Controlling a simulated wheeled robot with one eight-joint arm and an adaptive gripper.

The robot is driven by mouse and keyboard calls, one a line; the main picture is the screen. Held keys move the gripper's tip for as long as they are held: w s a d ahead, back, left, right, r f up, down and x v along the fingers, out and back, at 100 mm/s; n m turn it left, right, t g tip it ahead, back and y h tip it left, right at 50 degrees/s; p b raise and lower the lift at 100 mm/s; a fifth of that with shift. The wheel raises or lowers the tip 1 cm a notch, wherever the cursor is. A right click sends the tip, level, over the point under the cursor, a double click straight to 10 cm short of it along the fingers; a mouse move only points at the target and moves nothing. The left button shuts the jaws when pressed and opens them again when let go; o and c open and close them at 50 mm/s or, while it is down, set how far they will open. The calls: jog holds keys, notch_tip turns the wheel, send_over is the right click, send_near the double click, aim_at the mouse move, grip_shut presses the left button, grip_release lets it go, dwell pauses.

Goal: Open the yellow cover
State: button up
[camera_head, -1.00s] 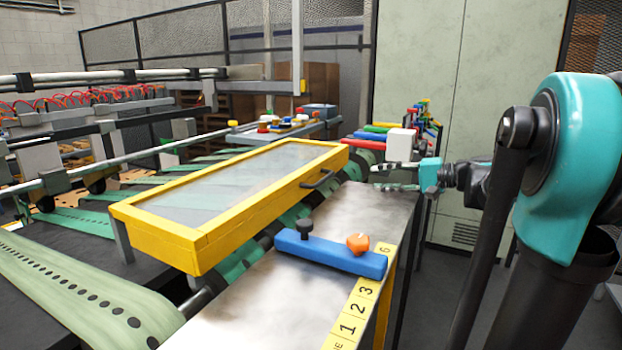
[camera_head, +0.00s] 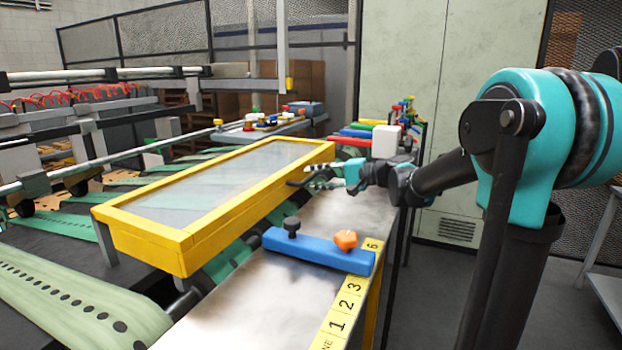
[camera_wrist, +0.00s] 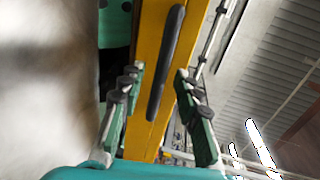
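The yellow cover (camera_head: 145,243) is a flat yellow frame with a clear panel, lying closed and level over the green belts. Its black bar handle (camera_wrist: 166,60) is on the side facing my arm. My gripper (camera_head: 312,177) is at that side, close to the handle, with its fingers pointing at the cover. In the wrist view my gripper (camera_wrist: 160,76) is open and empty, with one green finger on each side of the handle in the picture. I cannot tell whether either finger touches the handle or how deep it sits between them.
A metal table (camera_head: 235,318) runs beside the cover and carries a blue bar (camera_head: 318,250) with black and orange knobs. A white block (camera_head: 386,142) and several coloured bars stand behind my gripper. A grey cabinet (camera_head: 470,120) is at the back.

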jog(key=shift+x, duration=0.85)
grip_shut()
